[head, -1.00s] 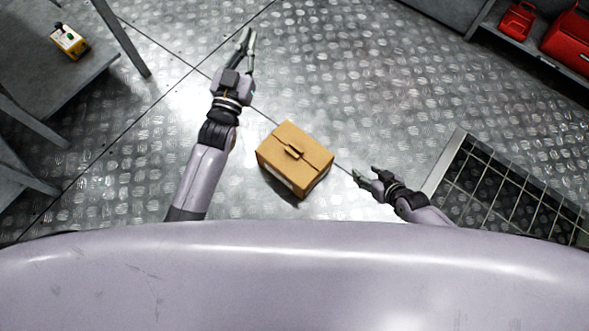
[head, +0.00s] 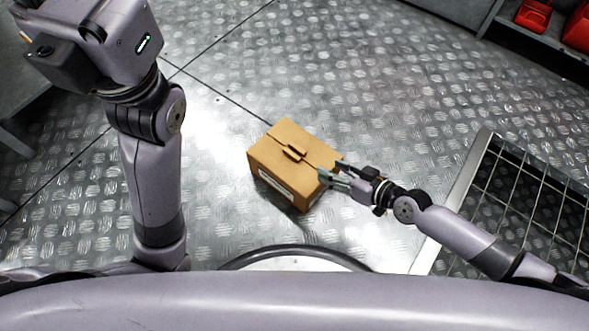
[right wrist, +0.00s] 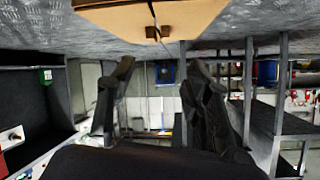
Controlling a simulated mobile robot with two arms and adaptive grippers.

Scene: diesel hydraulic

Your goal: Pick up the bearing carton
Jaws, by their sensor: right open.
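The bearing carton (head: 276,158) is a closed brown cardboard box with a handle tab on top and a white label on its near side. It sits on the metal floor in the middle of the head view. My right gripper (head: 330,171) is open at the carton's right side; whether it touches is unclear. In the right wrist view the carton (right wrist: 185,18) shows at the top edge, beyond the spread fingers (right wrist: 155,90), with nothing between them. My left arm rises large at the left of the head view, and its wrist (head: 110,45) is close to the camera; its fingers are not clearly visible.
A floor grate (head: 520,205) with a pale frame lies at the right. A shelf with red cases (head: 533,14) stands at the top right. Grey furniture is partly hidden behind my left arm. The tread-plate floor (head: 380,90) around the carton is clear.

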